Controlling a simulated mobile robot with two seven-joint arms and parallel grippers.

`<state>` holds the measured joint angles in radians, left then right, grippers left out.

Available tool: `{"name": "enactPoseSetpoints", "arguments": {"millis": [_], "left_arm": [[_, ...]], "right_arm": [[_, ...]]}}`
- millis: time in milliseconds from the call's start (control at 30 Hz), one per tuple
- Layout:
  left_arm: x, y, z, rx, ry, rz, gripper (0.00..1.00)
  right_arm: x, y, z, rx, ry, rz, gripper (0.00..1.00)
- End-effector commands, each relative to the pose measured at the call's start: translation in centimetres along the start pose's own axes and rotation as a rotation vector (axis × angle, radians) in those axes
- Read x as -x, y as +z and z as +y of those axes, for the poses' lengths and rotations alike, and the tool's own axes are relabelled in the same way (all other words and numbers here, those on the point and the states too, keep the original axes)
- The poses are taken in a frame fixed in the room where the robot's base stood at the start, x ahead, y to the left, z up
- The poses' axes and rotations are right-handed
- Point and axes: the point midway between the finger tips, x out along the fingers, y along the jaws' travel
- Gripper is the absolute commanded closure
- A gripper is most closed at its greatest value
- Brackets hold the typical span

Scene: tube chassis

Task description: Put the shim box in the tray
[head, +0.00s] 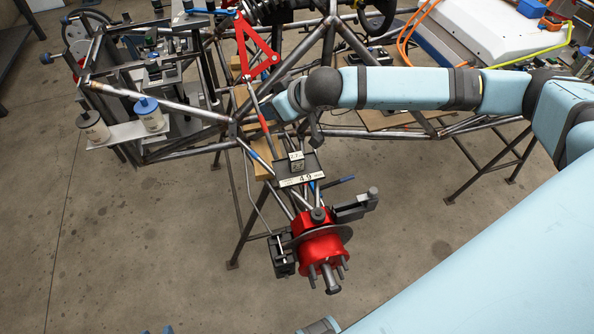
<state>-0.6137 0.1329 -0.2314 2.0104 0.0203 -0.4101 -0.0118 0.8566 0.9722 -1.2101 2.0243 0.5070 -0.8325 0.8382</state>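A small dark box with a white label (296,157), which looks like the shim box, sits on a flat dark tray (313,168) with a white "49" label on its front edge. The tray rests over the tubes, above the red hub. My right arm reaches in from the right and bends downward just above and behind the box. A dark part at its end, perhaps my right gripper (316,133), is close to the box; its fingers are too small and hidden to read, and I cannot tell whether it touches the box.
The red hub with its disc (321,245) stands just in front of the tray. Chassis tubes and a red triangular arm (256,52) surround it. A white panel (500,30) lies at the back right.

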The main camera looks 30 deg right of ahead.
Motion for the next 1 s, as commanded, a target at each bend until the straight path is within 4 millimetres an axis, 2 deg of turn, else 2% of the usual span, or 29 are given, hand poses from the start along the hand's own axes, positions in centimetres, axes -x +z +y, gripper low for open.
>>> {"name": "enactPoseSetpoints", "arguments": {"millis": [33,167,433,1000], "left_arm": [[-0.3,0.5,0.0,0.001,0.000,-0.001,0.57],[-0.6,0.9,-0.1,0.002,0.000,-0.001,0.57],[-1.1,1.4,-0.1,0.004,0.001,-0.001,0.57],[-1.6,2.0,0.1,0.009,0.003,0.000,0.57]], "right_arm": [[0.4,-0.5,0.6,0.033,-0.027,0.051,0.88],[1.6,-1.4,1.0,0.093,-0.122,0.165,0.88],[3.5,-2.0,1.2,0.170,-0.279,0.312,0.88],[6.0,-1.4,1.5,0.233,-0.478,0.449,0.88]]}}
